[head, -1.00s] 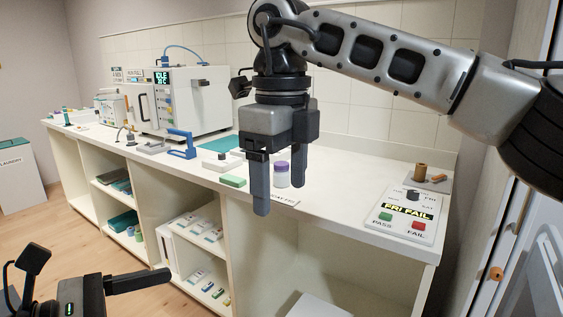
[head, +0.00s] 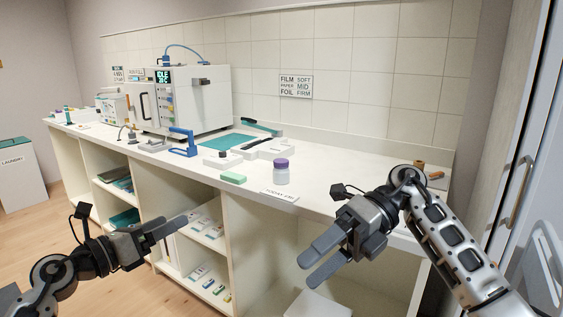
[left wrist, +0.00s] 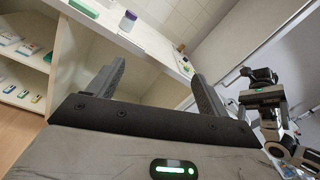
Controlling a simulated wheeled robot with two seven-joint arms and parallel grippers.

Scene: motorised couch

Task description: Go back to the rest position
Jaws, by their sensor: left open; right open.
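In the head view my left gripper (head: 170,232) is at the lower left, in front of the shelves and below the counter top. Its two fingers also show in the left wrist view (left wrist: 155,82), apart and with nothing between them. My right gripper (head: 318,256) is in front of the counter's front edge, fingers pointing left and apart, empty. My right arm comes in from the lower right.
The white counter (head: 335,192) holds a purple-capped jar (head: 281,173), a green block (head: 233,177), a blue-handled tool (head: 183,143) and a white oven-like machine (head: 190,98). Open shelves (head: 205,245) lie below. A cabinet door stands at the right. Open floor lies at the left.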

